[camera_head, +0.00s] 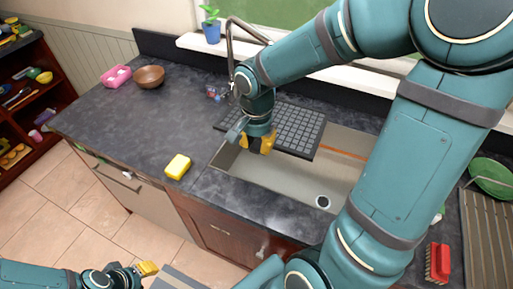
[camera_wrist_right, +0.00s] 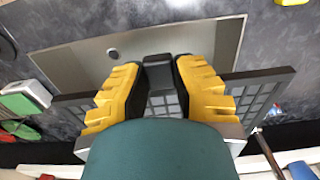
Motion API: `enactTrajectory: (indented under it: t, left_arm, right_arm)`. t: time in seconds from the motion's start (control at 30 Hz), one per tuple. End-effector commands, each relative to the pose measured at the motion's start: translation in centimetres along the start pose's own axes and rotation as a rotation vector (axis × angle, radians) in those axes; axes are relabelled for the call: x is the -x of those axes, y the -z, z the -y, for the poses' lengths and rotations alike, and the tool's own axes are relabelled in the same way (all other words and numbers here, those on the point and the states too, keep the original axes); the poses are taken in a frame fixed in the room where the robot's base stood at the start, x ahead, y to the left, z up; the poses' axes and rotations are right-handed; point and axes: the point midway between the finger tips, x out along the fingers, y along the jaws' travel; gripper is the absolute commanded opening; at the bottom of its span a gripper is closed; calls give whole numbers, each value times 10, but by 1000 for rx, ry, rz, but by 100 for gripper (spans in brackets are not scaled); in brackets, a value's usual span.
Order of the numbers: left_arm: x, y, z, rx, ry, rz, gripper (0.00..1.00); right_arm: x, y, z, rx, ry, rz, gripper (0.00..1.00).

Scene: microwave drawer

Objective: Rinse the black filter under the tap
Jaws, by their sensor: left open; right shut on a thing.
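The black filter (camera_head: 298,128) is a flat, dark rectangular panel with a grid. It is over the back left part of the sink (camera_head: 285,185), near the tap (camera_head: 229,50). My right gripper (camera_head: 262,143) is shut on the filter's near edge. In the right wrist view the yellow fingers (camera_wrist_right: 160,75) close around a dark block on the filter (camera_wrist_right: 265,92), and the panel extends to both sides. The tap is a dark curved pipe, partly hidden by my right arm; no water is visible. My left gripper (camera_head: 147,268) is open and empty, low over the floor in front of the cabinets.
A yellow sponge (camera_head: 178,166) lies on the counter left of the sink. A brown bowl (camera_head: 149,77) and pink container (camera_head: 116,76) stand farther back. A red brush (camera_head: 438,262) and drying rack (camera_head: 487,235) are at right. A potted plant (camera_head: 211,28) stands on the sill.

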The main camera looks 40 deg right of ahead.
Motion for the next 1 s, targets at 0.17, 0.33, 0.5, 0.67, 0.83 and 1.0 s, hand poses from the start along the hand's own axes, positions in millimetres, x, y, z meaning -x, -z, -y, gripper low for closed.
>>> enactTrajectory:
  t: [0.17, 0.33, 0.5, 0.67, 0.83, 1.0]
  left_arm:
    - [3, 0, -1, 0, -1, 0, 41]
    - [6, 1, -2, 0, -1, 0, 41]
    - [8, 1, -3, 0, -2, 0, 41]
    - [8, 1, -2, 0, -2, 0, 41]
    - [7, 1, -2, 0, -1, 0, 41]
    - [7, 1, -2, 0, -1, 0, 41]
  right_arm:
    - [-3, 15, 7, -1, -1, 1, 0]
    - [-6, 29, 12, 0, -1, 1, 0]
    - [-9, 42, 18, -1, -1, 1, 0]
    - [-12, 56, 24, -1, 0, 0, 0]
    - [-15, 68, 30, 0, 0, 1, 0]
    - [-17, 77, 33, -1, 0, 1, 0]
